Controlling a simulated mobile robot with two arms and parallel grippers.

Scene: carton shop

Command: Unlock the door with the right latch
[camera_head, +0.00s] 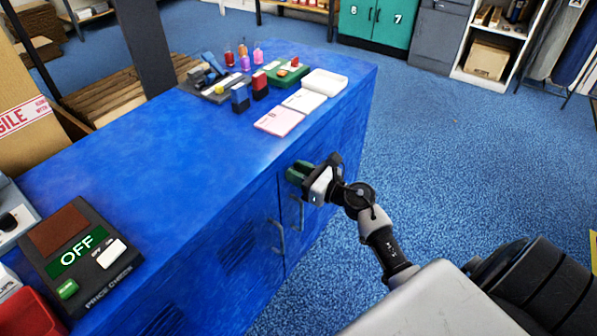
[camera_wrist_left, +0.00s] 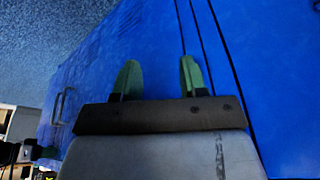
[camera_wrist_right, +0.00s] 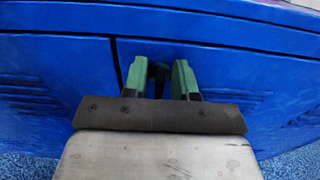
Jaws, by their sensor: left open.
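The blue cabinet (camera_head: 190,150) has two front doors, each with an upright bar handle; one is the left handle (camera_head: 279,236), the other the right handle (camera_head: 298,213). My right gripper (camera_head: 299,172) is at the upper front of the right door, just under the top. In the right wrist view a small dark latch (camera_wrist_right: 158,74) sits between its green fingers, which are drawn close on either side of it; its turn cannot be made out. My left gripper (camera_wrist_left: 158,78) is open and empty in front of blue panels with dark seams. The head view does not show it.
On the cabinet top are a black device (camera_head: 80,250) with an OFF display, small bottles, a green tray (camera_head: 288,73), pink cards (camera_head: 279,121) and a white tray (camera_head: 325,83). A cardboard box (camera_head: 25,110) stands at the left. Blue carpet right of the cabinet is clear.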

